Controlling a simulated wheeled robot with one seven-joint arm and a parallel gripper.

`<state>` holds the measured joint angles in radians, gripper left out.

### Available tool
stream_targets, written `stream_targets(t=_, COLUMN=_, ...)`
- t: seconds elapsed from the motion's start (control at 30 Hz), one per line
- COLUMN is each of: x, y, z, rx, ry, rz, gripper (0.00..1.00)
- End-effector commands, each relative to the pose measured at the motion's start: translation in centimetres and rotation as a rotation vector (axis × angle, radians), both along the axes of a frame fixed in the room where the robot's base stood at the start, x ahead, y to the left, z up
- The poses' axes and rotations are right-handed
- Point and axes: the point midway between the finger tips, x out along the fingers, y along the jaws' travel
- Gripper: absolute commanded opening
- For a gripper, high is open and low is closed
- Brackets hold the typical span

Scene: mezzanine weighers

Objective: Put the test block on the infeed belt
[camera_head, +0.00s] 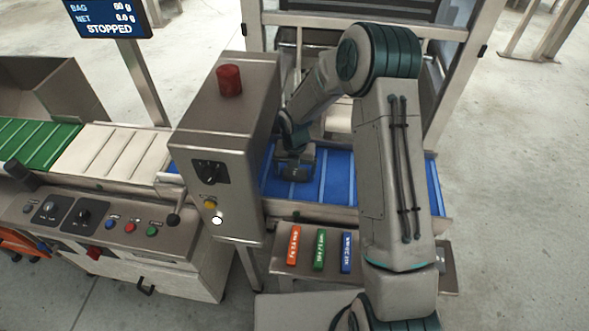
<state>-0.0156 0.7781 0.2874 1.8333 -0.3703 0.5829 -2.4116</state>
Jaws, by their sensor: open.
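Three labelled test blocks lie side by side on a metal shelf in front of the blue belt: an orange one (294,245), a green one (319,250) and a blue one (346,252). The blue belt (338,180), which I take for the infeed belt, runs behind the shelf and into the grey metal housing. My gripper (293,178) is over the blue belt, close to the right side of the housing, behind and apart from the three blocks. It is open. Its fingertips are hard to make out, and what lies directly under it is hidden.
The grey housing (228,130) with a red top stands left of my gripper. A white belt (108,152) and a green belt (35,143) continue left. The display (108,17) reads STOPPED. A metal frame (455,75) rises behind. My arm covers part of the blue belt and shelf.

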Motion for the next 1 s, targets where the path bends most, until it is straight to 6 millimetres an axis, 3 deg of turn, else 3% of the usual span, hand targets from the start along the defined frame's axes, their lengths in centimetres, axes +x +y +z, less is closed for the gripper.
stream_targets(t=0.17, x=0.1, y=0.0, z=2.2, rx=0.002, ry=-0.005, rz=-0.002, gripper=0.89)
stream_targets(t=0.4, x=0.1, y=-0.1, z=7.5, rx=0.0, ry=-0.006, rz=-0.001, gripper=0.89)
stream_targets(t=0.6, x=0.1, y=0.0, z=10.8, rx=0.0, ry=-0.003, rz=-0.001, gripper=0.89)
stream_targets(t=1.0, x=-0.6, y=-0.5, z=13.2, rx=-0.011, ry=-0.009, rz=-0.075, gripper=0.89)
